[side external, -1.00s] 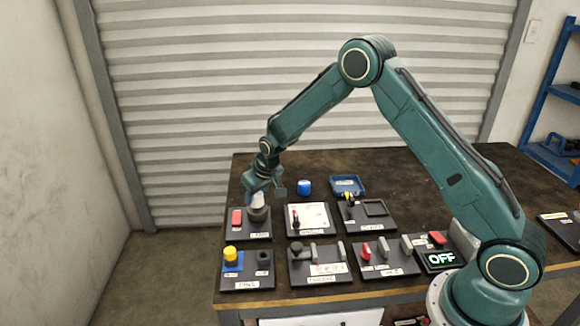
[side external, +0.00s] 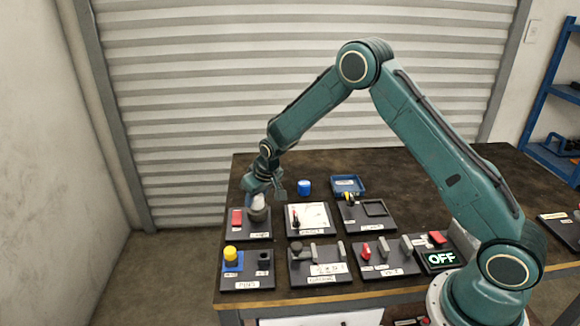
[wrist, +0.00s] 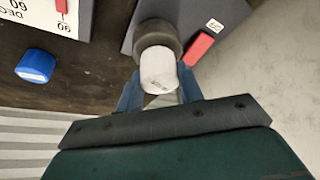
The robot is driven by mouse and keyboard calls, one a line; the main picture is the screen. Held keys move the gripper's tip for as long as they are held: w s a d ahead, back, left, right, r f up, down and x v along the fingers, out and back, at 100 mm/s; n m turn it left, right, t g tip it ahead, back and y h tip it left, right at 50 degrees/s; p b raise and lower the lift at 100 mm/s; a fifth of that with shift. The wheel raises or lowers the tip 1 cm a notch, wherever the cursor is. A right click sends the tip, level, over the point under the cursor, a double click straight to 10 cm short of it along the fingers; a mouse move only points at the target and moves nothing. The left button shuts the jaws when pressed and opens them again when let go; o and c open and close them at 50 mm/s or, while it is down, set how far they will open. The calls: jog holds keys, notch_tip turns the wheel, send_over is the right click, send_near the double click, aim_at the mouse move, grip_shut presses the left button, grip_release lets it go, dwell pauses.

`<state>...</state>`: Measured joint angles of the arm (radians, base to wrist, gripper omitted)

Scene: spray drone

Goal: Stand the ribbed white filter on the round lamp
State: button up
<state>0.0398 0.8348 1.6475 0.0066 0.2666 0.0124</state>
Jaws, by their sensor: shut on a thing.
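The white filter (wrist: 158,70) is between the two blue fingers of my gripper (wrist: 160,92) in the wrist view. Its ribs are too small to make out. My gripper (side external: 263,192) is shut on it at the back left of the table in the side view, where the filter (side external: 258,201) shows as a small pale shape. The round dark lamp (side external: 259,215) is directly below the filter. In the wrist view the lamp (wrist: 157,33) is just beyond the filter and partly covered by it. I cannot tell whether the two touch.
A red block (side external: 236,217) sits left of the lamp on the same dark plate. A blue cap (side external: 304,187) stands behind the gauge panel (side external: 308,216). A blue tray (side external: 347,184) lies at the back. Several other control panels fill the front.

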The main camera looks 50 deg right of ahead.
jog(key=shift+f, duration=0.25)
jog(key=o, duration=1)
jog(key=shift+o, duration=0.2)
jog(key=shift+r, duration=0.1)
jog(key=v, duration=1.3)
jog(key=shift+r, duration=0.25)
jog(key=shift+s, duration=0.1)
